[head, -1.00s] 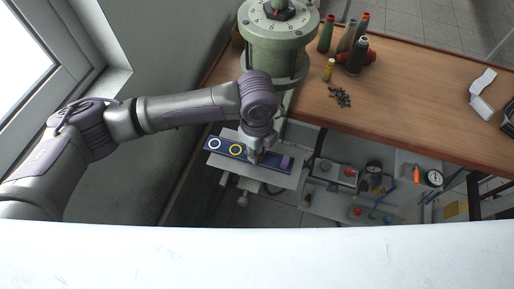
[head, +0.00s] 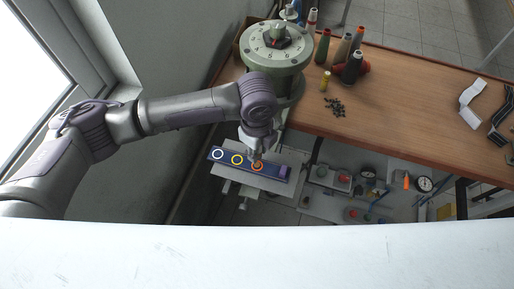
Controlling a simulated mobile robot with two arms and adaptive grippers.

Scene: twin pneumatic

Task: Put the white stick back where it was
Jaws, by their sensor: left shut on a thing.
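My left gripper (head: 254,153) points down over a dark blue board (head: 273,171) in the head view. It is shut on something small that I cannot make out. The board carries a white ring (head: 218,154), a yellow ring (head: 237,160) and an orange ring (head: 257,167) in a row. My fingertips are at the orange ring; I cannot tell whether what I hold touches the board. I cannot pick out the white stick for certain; it may be hidden at my fingers. My right gripper is not in view.
The board lies on a grey plate (head: 296,158). A green round column with a dial (head: 277,45) stands close behind my left wrist. A wooden table (head: 410,95) with several thread cones (head: 353,66) is at the right. A wall and window are at the left.

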